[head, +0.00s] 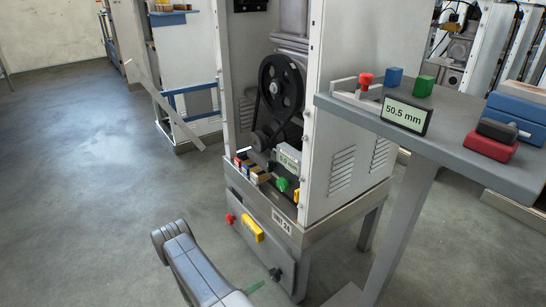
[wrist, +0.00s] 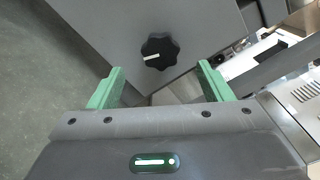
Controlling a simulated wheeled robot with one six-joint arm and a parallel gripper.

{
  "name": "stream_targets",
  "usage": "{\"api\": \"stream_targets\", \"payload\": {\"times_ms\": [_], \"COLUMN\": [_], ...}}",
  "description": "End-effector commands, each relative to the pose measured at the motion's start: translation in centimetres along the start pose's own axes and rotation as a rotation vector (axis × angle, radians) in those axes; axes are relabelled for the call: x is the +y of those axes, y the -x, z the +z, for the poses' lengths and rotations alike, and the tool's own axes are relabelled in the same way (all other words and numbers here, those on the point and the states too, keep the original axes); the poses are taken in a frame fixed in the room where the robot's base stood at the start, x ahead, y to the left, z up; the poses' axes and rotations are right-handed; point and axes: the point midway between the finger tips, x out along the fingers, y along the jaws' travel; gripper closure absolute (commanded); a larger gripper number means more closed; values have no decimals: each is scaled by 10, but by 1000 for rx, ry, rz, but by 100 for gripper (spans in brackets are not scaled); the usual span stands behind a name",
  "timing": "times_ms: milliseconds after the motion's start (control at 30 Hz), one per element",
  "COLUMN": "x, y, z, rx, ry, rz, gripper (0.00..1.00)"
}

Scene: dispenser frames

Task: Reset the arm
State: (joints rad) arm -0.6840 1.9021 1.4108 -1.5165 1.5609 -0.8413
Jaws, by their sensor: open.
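My gripper (wrist: 159,82) is open, its two green fingers spread apart with nothing between them. Ahead of the fingers in the wrist view is a black lobed knob (wrist: 159,52) with a white mark, on a grey panel. The knob also shows small in the head view (head: 275,274), low on the front of the machine cabinet (head: 262,245). In the head view my arm reaches in from the bottom edge, and a green finger of my gripper (head: 255,287) shows just left of the knob. I cannot tell how far the fingers are from the panel.
The cabinet carries a red button (head: 229,218) and a yellow handle (head: 252,229). At right stands a grey table (head: 470,150) with a 50.5 mm display (head: 404,115), coloured blocks and a red box (head: 489,144). The floor (head: 80,200) at left is clear.

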Motion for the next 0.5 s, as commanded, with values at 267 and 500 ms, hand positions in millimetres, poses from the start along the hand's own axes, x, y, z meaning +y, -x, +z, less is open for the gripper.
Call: {"api": "stream_targets", "payload": {"times_ms": [267, 500], "x": [0, 1], "y": [35, 42], "z": [1, -2], "rx": [-4, 4], "ry": [1, 2], "rz": [2, -2], "gripper": [27, 27]}}
